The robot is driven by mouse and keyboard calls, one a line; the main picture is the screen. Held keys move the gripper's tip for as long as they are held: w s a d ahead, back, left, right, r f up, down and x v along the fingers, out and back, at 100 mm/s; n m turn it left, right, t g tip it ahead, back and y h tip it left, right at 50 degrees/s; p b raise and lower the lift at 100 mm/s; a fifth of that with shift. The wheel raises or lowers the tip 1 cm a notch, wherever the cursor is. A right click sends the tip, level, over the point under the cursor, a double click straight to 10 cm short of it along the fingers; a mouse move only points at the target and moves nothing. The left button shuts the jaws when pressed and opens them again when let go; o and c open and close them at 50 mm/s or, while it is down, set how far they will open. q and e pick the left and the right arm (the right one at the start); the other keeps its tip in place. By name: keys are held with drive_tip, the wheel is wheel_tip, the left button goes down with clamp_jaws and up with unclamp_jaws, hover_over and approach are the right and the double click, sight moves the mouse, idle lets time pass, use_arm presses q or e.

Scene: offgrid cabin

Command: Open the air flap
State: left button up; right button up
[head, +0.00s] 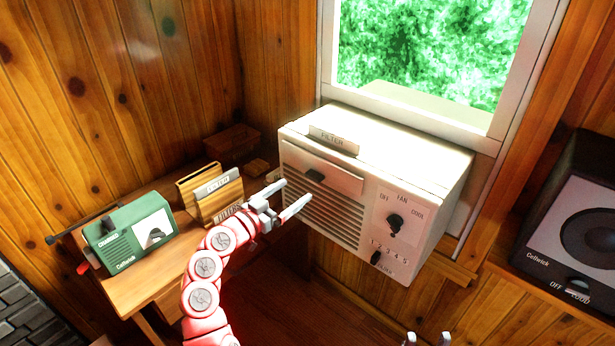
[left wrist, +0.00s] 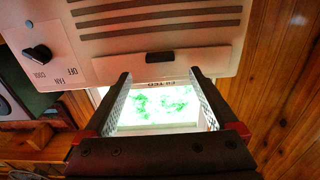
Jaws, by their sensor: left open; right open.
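The white air unit (head: 375,190) is mounted below the window. Its air flap (head: 335,172) is a pale panel at the upper left of the front, above the slats, and looks flat against it. A small dark tab (head: 315,175) sits on the flap's lower edge. In the left wrist view the unit appears upside down, with the tab (left wrist: 160,57) just beyond the fingertips. My left gripper (head: 297,189) is open and empty in front of the flap, its fingers pointing towards the tab, apparently apart from it. My right gripper (head: 428,339) is open; only its fingertips show at the bottom edge.
A green device (head: 130,240) and a wooden filter holder (head: 217,208) stand on the left table. A speaker-like box (head: 580,215) is at right.

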sight(311, 178)
use_arm(q)
drive_tip(key=p+x, duration=0.1)
drive_tip(key=x, duration=0.5)
drive_tip(key=shift+w+d, duration=0.25)
drive_tip(key=shift+w, duration=0.05)
drive_tip(key=c, duration=1.4)
drive_tip(key=shift+o, duration=0.2)
drive_tip(key=shift+s+r+p, duration=0.1)
drive_tip(key=shift+r+p, duration=0.25)
drive_tip(key=shift+p, duration=0.25)
drive_tip(key=g+p, duration=0.1)
drive_tip(key=r+g+y+p, duration=0.1)
drive_tip(key=p, duration=0.1)
drive_tip(key=r+g+y+p, duration=0.1)
drive_tip(key=p, duration=0.1)
drive_tip(key=shift+s+a, duration=0.4)
drive_tip(key=shift+s+a+r+g+y+b, duration=0.1)
drive_tip(key=shift+r+g+y+b, duration=0.25)
drive_tip(key=shift+r+g+y, duration=0.6)
drive_tip(key=shift+s+r+g+y+b, duration=0.1)
drive_tip(key=shift+r+g+y+b, duration=0.25)
drive_tip(key=shift+g+y, duration=0.65)
drive_tip(key=shift+s+a+r+g+y+b, duration=0.1)
drive_tip(key=shift+r+g+y+b, duration=0.4)
drive_tip(key=shift+g, duration=0.95)
drive_tip(key=shift+r, duration=0.15)
